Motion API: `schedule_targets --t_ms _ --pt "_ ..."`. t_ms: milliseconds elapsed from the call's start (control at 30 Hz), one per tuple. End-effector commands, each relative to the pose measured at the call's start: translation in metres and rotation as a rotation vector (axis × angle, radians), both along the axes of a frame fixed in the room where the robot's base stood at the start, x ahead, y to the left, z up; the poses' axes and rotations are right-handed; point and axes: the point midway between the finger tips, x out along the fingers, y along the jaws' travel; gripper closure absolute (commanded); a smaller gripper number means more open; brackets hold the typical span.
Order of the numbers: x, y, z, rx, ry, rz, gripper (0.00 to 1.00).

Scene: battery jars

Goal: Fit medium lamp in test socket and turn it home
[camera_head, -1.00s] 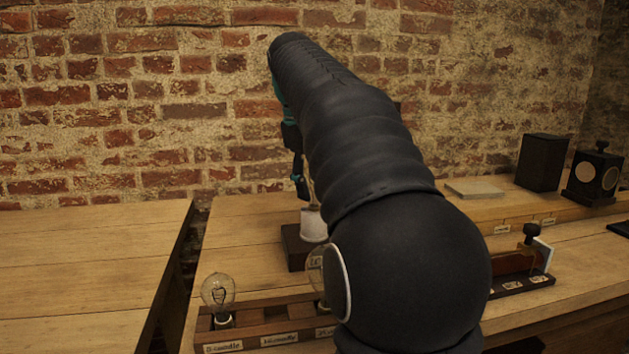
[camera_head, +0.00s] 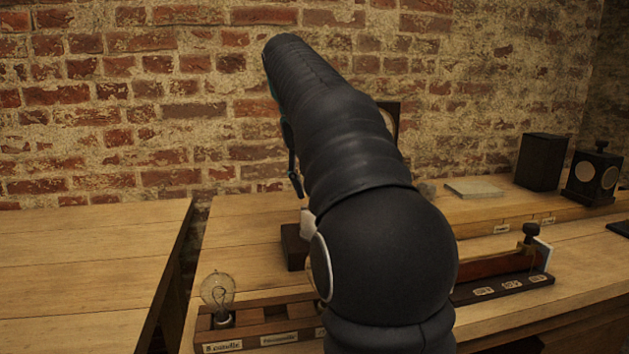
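My gripper (camera_head: 297,186) shows only as a thin dark finger edge left of my arm. The arm hides the rest, so I cannot tell whether it is open or holds anything. Below it, the white test socket (camera_head: 307,224) stands on a dark wooden block (camera_head: 292,247), mostly hidden by my arm. The medium lamp is not visible; the middle place of the lamp rack (camera_head: 273,335) looks empty. A clear lamp (camera_head: 217,291) stands upright in the rack's left place.
A dark stand with a sloping reddish part (camera_head: 503,267) sits to the right of my arm. A black box (camera_head: 541,162), a black device with a round face (camera_head: 591,176) and a flat pale slab (camera_head: 474,188) are on the raised shelf. A gap separates the left table (camera_head: 80,260).

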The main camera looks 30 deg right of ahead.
Motion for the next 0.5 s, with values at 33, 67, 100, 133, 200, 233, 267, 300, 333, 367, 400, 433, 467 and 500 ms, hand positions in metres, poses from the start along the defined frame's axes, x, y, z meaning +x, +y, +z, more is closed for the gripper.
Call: schedule_targets --t_ms 33,67,100,133,200,233,267,300,333,367,400,433,467,500 --pt "0.0006 -0.0001 -0.0022 0.001 0.004 -0.010 0.83" --pt "0.0006 -0.0001 -0.0022 0.001 0.004 -0.024 0.83" --pt "0.0007 -0.0002 -0.0023 0.001 0.005 -0.052 0.83" --pt "0.0008 -0.0002 -0.0023 0.001 0.005 -0.080 0.83" --pt "0.0007 -0.0003 -0.0022 0.001 0.004 -0.162 0.83" --pt "0.0005 -0.0003 -0.0022 0.001 0.005 -0.198 0.83" --pt "0.0007 -0.0004 -0.0021 0.000 0.004 -0.233 0.83" --pt "0.0008 -0.0004 -0.0022 0.000 0.005 -0.279 0.83" --pt "0.0006 -0.0004 -0.0023 0.000 0.005 -0.314 0.83" --pt "0.0005 -0.0004 -0.0023 0.001 0.005 -0.347 0.83" --pt "0.0005 -0.0003 -0.0022 0.000 0.004 -0.388 0.83" --pt "0.0004 -0.0002 -0.0019 0.000 0.004 -0.413 0.83" --pt "0.0002 -0.0001 -0.0018 0.001 0.004 -0.435 0.83" --pt "0.0001 0.0000 -0.0018 0.001 0.004 -0.458 0.83"
